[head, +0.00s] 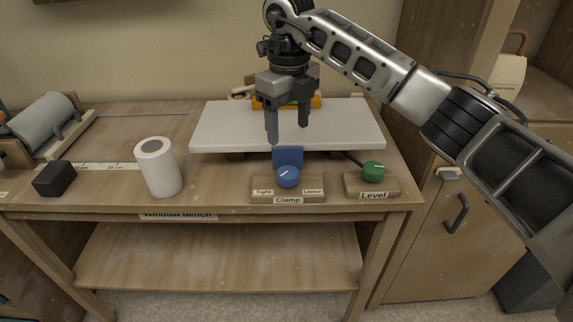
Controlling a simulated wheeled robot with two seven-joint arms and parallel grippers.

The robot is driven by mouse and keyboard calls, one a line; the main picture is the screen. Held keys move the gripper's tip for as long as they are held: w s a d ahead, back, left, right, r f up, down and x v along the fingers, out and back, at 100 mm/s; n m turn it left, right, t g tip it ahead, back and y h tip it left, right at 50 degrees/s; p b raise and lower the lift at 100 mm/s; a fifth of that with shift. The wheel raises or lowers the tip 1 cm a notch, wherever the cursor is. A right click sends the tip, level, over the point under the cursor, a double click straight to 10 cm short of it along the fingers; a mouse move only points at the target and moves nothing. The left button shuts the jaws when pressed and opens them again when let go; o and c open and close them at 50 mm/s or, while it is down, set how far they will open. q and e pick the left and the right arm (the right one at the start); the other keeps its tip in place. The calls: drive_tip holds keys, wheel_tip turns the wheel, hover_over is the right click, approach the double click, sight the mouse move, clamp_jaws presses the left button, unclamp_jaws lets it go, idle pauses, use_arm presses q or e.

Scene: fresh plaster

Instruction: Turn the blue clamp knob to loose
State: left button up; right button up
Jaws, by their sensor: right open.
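The blue clamp knob (288,176) sits on a wooden block labelled Clamp (267,197) at the front edge of the bench. The block reads Tight at its left and Loose at its right. A pale line on the knob slants up to the left, toward the Tight side. A blue plate (287,155) stands right behind the knob. My right gripper (288,137) is open and empty, pointing down above and behind the knob, apart from it. My left gripper is not in view.
A green knob (373,170) on a Level block stands to the right. A white board (230,128) lies behind the clamp. A white roll (158,168) and a black block (54,179) stand at the left. The bench front between roll and clamp is clear.

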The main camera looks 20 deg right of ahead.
sight(288, 171)
wheel_tip(288, 171, down, 11)
drive_tip(key=shift+f+p, duration=0.2)
drive_tip(key=shift+p, duration=0.45)
drive_tip(key=c, duration=1)
